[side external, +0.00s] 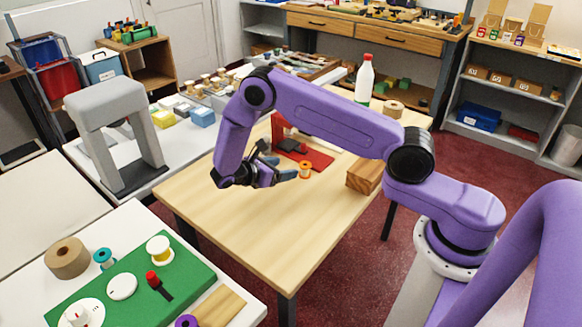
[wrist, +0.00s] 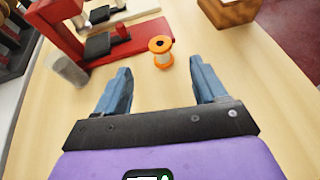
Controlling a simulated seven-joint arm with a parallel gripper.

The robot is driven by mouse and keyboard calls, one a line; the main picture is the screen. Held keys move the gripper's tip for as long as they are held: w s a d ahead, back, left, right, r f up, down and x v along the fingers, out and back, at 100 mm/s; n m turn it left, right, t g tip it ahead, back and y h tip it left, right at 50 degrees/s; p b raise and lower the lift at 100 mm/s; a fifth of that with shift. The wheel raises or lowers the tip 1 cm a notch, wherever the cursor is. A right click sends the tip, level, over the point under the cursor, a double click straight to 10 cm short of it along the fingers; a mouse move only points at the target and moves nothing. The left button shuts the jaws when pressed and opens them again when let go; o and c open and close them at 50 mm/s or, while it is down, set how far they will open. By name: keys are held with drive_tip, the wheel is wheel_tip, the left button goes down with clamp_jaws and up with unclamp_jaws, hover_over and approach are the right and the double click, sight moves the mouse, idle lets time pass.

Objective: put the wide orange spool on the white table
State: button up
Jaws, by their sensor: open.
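A white table (side external: 122,221) is at the lower left, bearing a green mat. Other pale tables lie behind it, so which one is meant is unclear.
A red stand (wrist: 80,35) is beyond the spool to the left, with a metal cylinder (wrist: 67,70) beside it. A wooden block (side external: 365,176) is right of the spool. The green mat (side external: 195,262) carries several spools and discs. The wooden table's front (side external: 270,235) is clear.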

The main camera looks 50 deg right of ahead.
drive_tip(key=shift+a+r, duration=0.15)
drive_tip(key=shift+a, duration=0.3)
drive_tip(key=shift+a+r, duration=0.3)
drive_tip(key=shift+r, duration=0.1)
drive_tip(key=s+a+r+m+t+y, duration=0.1)
drive_tip(key=s+a+r+y, duration=0.3)
drive_tip(key=s+r, duration=0.3)
drive_tip(key=s+a+r+m+t+y, duration=0.1)
drive_tip(key=s+a+r+m+y, duration=0.1)
drive_tip(key=s+a+r+y, duration=0.3)
drive_tip(key=s+r, duration=0.3)
drive_tip(key=s, duration=0.4)
drive_tip(key=shift+a+t, duration=0.3)
drive_tip(key=s+r+y, duration=0.1)
drive_tip(key=s, duration=0.3)
drive_tip(key=s+y, duration=0.2)
drive_tip(key=s, duration=0.2)
drive_tip(key=s+r+y, duration=0.1)
drive_tip(key=s, duration=0.3)
drive_tip(key=shift+s+d+r+m+y, duration=0.3)
drive_tip(key=shift+s+d+y, duration=0.1)
drive_tip(key=shift+w, duration=0.1)
